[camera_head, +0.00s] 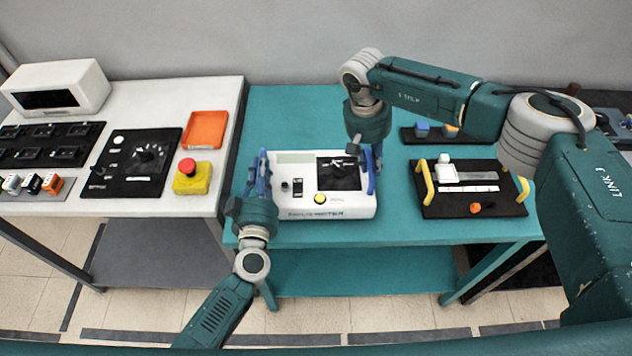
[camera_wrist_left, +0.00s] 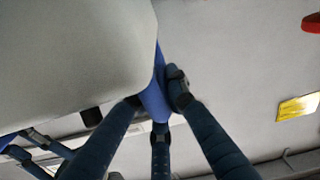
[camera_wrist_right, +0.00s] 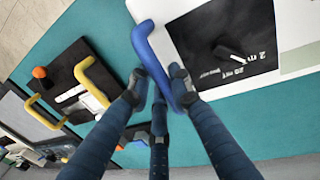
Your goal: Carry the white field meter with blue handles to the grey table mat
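The white field meter (camera_head: 305,207) with blue handles is at the middle of the teal table, near its front edge; I cannot tell whether it rests or is slightly raised. My left gripper (camera_head: 259,180) is at its left handle; the left wrist view shows the blue handle (camera_wrist_left: 154,100) between the fingers. My right gripper (camera_head: 370,166) is at the right handle; the right wrist view shows that blue handle (camera_wrist_right: 147,58) between the fingers. Both grippers appear shut on the handles. I cannot make out a grey table mat.
The teal table (camera_head: 300,115) is clear behind the meter. A black device with yellow handles (camera_head: 505,204) is to the right. The light-grey table (camera_head: 208,92) at left holds a black panel (camera_head: 120,180), an orange tray (camera_head: 205,130) and a red-and-yellow stop button (camera_head: 192,180).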

